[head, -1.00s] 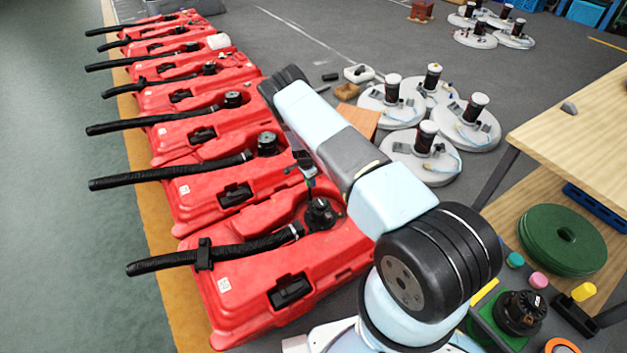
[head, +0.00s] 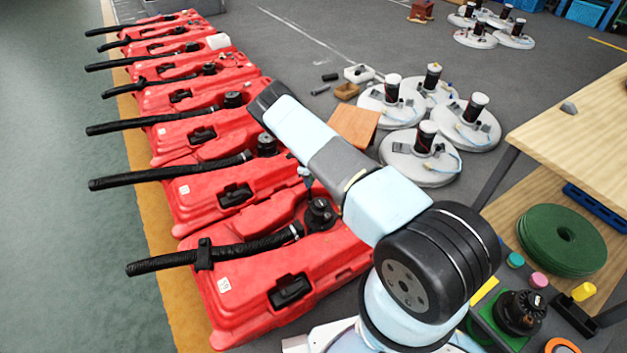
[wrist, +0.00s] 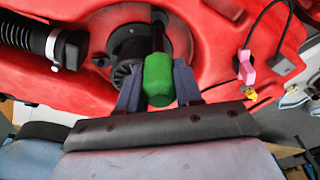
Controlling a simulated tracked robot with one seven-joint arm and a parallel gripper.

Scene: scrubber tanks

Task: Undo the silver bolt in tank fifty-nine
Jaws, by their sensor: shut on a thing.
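The nearest red tank (head: 250,310) carries a label (head: 223,285) that seems to read 59. Its black hose ends at a black round fitting (head: 320,213) near its right end. In the wrist view the tank (wrist: 215,30) fills the top, with the round fitting (wrist: 125,45) in a recess. My gripper (wrist: 160,88) is shut on a green handle (wrist: 159,80); a dark shaft (wrist: 158,38) extends from it across the recess. I cannot make out the silver bolt; the handle and fingers cover part of the fitting. In the head view my arm hides most of the gripper.
More red tanks (head: 205,130) stand in a row behind. A wooden bench (head: 575,120) stands at right. A pink part (wrist: 245,68) sits right of my gripper in the wrist view.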

